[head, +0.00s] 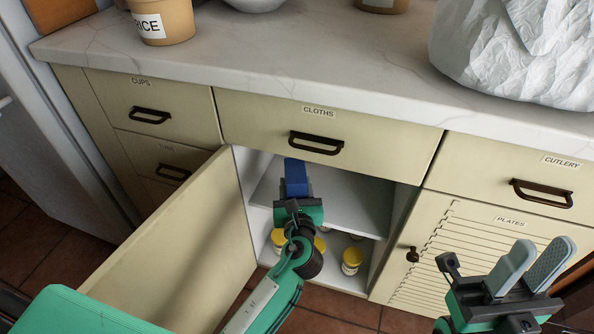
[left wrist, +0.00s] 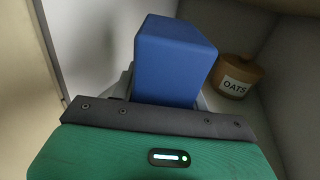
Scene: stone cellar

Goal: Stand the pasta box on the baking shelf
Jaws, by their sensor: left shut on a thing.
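The pasta box is a plain blue block (head: 296,178), held by my left gripper (head: 296,196) inside the open cupboard under the drawer marked CLOTHS. The box is above the white shelf board (head: 350,200); I cannot tell whether its base touches the board. In the left wrist view the blue box (left wrist: 175,60) rises between the grey fingers, which partly hide its lower part. No label shows on it. My right gripper (head: 537,265) is outside the cupboard, in front of the PLATES door, empty with its fingers apart.
A brown OATS jar (left wrist: 237,75) stands to the right of the box in the left wrist view. Jars with yellow lids (head: 352,258) stand below the shelf board. The open cupboard door (head: 170,250) is left of my left arm. The counter edge (head: 330,83) overhangs above.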

